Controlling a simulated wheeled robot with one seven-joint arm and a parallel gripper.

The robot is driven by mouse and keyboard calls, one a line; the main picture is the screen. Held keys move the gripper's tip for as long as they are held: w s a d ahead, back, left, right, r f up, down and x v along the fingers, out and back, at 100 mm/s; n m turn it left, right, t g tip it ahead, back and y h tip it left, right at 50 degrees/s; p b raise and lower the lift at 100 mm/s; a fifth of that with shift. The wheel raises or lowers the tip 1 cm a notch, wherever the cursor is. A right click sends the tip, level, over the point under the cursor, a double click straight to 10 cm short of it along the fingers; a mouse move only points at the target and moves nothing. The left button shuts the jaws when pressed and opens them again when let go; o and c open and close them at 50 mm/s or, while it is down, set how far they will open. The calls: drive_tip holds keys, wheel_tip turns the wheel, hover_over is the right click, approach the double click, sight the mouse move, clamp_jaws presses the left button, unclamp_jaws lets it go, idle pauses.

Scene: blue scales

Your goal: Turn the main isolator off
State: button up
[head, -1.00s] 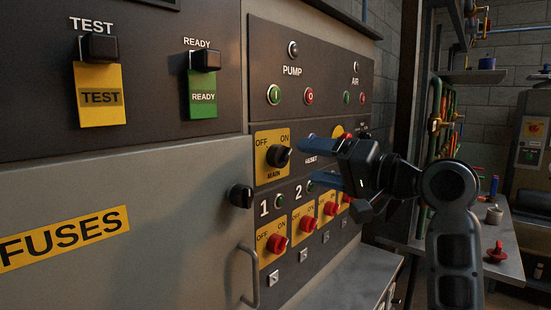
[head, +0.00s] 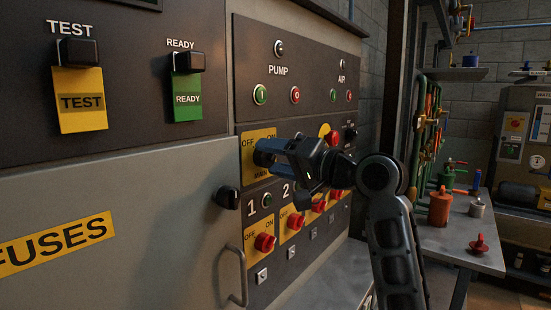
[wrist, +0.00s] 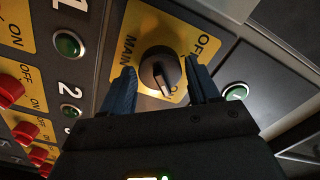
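The main isolator is a black rotary knob (wrist: 160,72) on a yellow plate (head: 247,171) marked OFF, ON and MAIN. My gripper (wrist: 160,78) is open, with one blue finger on either side of the knob in the wrist view. I cannot tell whether either finger touches it. The knob's raised grip points downward in the wrist view, toward the ON side of the plate. In the head view my gripper (head: 266,151) covers the knob and part of the plate.
Green and red pump buttons (head: 260,94) sit above the plate. Several red rotary switches (head: 265,243) on yellow plates line the panel below. A black knob (head: 228,197) and a bar handle (head: 239,275) are on the grey fuse door at left. A workbench (head: 470,247) stands at right.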

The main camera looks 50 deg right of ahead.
drive_tip(key=c, duration=0.7)
drive_tip(key=shift+n, duration=0.3)
drive_tip(key=n+b, duration=0.2)
drive_tip(key=n, duration=0.1)
drive_tip(key=shift+f+n, duration=0.15)
drive_tip(key=shift+n, duration=0.15)
drive_tip(key=n+b, duration=0.3)
drive_tip(key=n, duration=0.1)
drive_tip(key=shift+n, duration=0.3)
drive_tip(key=n+b, duration=0.3)
drive_tip(key=n, duration=0.2)
drive_tip(key=shift+n+b, duration=1.2)
drive_tip(key=shift+n, duration=0.8)
